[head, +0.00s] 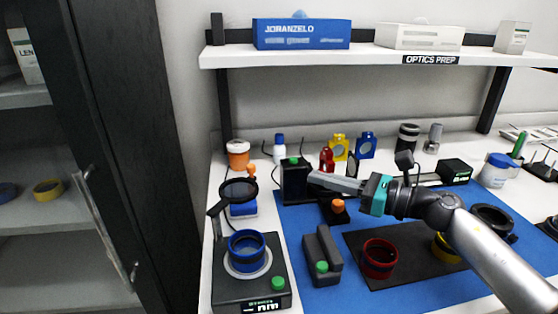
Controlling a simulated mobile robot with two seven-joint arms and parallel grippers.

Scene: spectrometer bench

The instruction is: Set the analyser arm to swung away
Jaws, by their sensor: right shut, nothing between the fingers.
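The spectrometer (251,287) is a dark box at the front left of the bench with a lit "nm" display and a green button. A blue ring (246,247) sits on its round pale stage. The analyser arm (238,191), a black hoop on a dark bracket, stands at the back left of the box. In the picture the hoop is behind and above the blue ring. My right gripper (316,182) is shut and empty, pointing left, to the right of the hoop and apart from it. Its fingertips show in front of a black box. My left gripper is out of view.
A black box with a green knob (295,180) stands near my right fingertips. A grey block (321,256), a red ring (379,258) and a dark mat (408,276) lie right of the spectrometer.

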